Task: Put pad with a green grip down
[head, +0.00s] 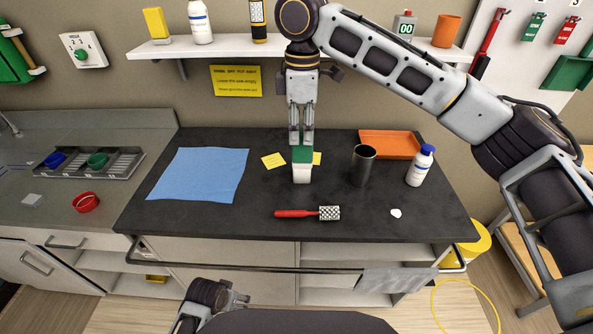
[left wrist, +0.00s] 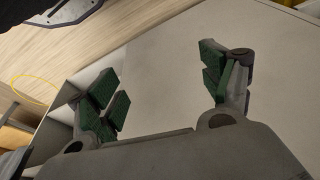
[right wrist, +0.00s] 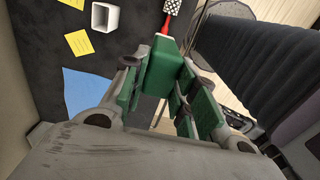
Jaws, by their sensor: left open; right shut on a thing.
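My right gripper (head: 301,140) is shut on the pad's green grip (head: 302,155), above the middle of the dark worktop. The green block also shows between the fingers in the right wrist view (right wrist: 163,65), with a thin pale edge at its far end. Much of the pad is hidden by the fingers. A white square open-topped cup (head: 302,175) appears just below the grip in the head view; the right wrist view shows it apart from the gripper (right wrist: 105,17). My left gripper (head: 235,299) is open and empty, low in front of the worktop (left wrist: 165,85).
On the worktop (head: 230,219) lie a blue cloth (head: 198,174), yellow notes (head: 273,161) and a red-handled tool (head: 295,213). A dark cup (head: 363,166), a white bottle (head: 420,166) and an orange tray (head: 390,144) stand right. The front left is clear.

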